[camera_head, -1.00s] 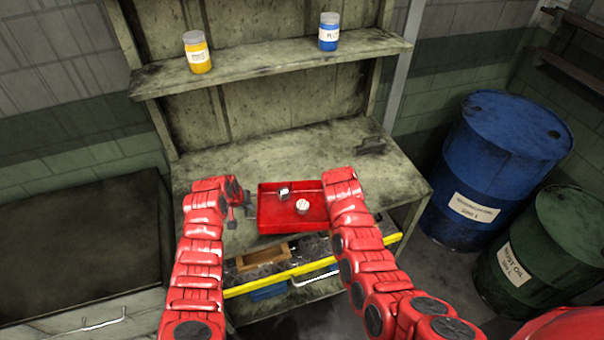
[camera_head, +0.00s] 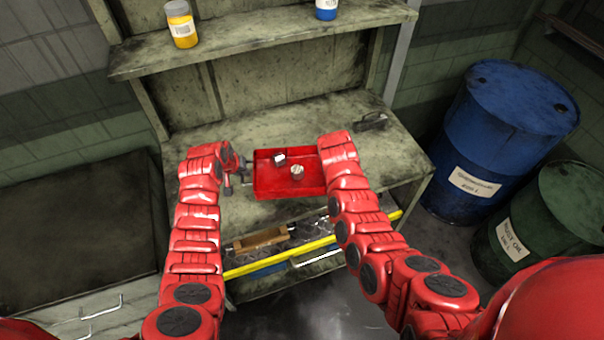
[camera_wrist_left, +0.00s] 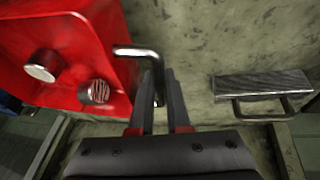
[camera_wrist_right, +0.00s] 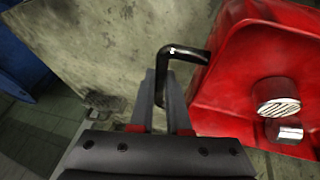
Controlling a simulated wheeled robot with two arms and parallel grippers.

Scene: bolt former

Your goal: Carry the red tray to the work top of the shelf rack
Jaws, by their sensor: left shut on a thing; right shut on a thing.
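The red tray (camera_head: 265,184) is level in the head view, over the front part of the grey-green work top (camera_head: 385,152). Whether it touches the top cannot be told. Two metal pieces (camera_head: 297,170) (camera_head: 279,158) lie in it. My left gripper (camera_head: 242,172) is at the tray's left side. In the left wrist view its fingers (camera_wrist_left: 158,95) are shut on a dark bent handle (camera_wrist_left: 138,52) of the tray. In the right wrist view my right gripper (camera_wrist_right: 162,92) is shut on the other handle (camera_wrist_right: 185,52); in the head view the right arm hides it.
An open drawer with a yellow front edge (camera_head: 280,258) juts out below the work top. A small dark item (camera_head: 371,122) lies at the top's right. A yellow jar (camera_head: 181,24) and a blue jar (camera_head: 326,9) stand on the shelf above. Blue (camera_head: 510,130) and green (camera_head: 550,225) drums stand right.

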